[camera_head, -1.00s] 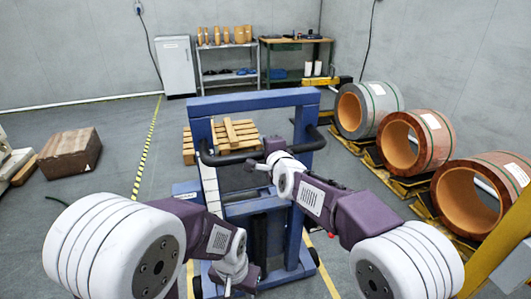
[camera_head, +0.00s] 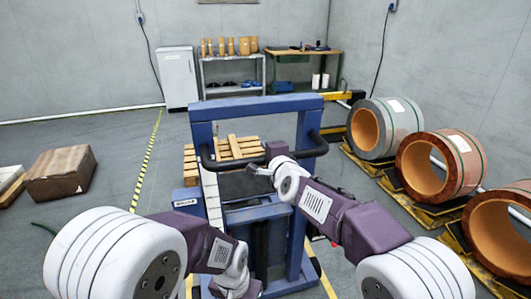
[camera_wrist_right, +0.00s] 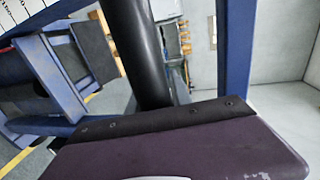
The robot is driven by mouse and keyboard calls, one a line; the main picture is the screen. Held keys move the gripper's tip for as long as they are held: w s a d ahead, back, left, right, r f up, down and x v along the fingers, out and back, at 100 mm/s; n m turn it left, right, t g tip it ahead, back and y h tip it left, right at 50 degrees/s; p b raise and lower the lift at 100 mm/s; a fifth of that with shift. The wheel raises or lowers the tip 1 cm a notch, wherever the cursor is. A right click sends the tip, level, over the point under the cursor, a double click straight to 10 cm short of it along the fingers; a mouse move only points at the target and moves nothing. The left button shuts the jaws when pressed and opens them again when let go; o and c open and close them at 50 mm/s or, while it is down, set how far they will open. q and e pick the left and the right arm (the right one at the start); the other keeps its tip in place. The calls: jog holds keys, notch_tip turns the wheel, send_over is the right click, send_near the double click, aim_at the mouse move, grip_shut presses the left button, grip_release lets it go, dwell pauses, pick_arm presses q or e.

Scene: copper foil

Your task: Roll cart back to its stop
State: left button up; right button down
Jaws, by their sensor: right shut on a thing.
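The cart is a blue upright frame (camera_head: 256,106) with a black handle bar (camera_head: 225,161) across its near side. It stands upright right in front of me in the head view. My right gripper (camera_head: 262,170) is at the handle's middle and shut on it. In the right wrist view, the black bar (camera_wrist_right: 138,50) runs down to the dark edge of my gripper (camera_wrist_right: 150,118). My left arm's wrist (camera_head: 238,272) is low at the cart's left near side. The left fingers cannot be made out. No stop can be clearly made out.
A wooden pallet stack (camera_head: 232,146) stands beyond the cart. Copper coils (camera_head: 432,164) on yellow cradles line the right side. A brown block (camera_head: 60,174) lies at left. A grey cabinet (camera_head: 178,78), shelf (camera_head: 231,89) and workbench (camera_head: 303,54) stand at the back wall. Floor beside the yellow-black line (camera_head: 146,160) is clear.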

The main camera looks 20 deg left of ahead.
jog(key=shift+s+d+r, duration=0.15)
jog(key=shift+r, duration=0.45)
jog(key=c, duration=1.2)
grip_release()
jog(key=shift+s, duration=0.1)
jog(key=shift+o, duration=0.2)
jog(key=shift+s+f, duration=0.1)
jog(key=shift+f, duration=0.1)
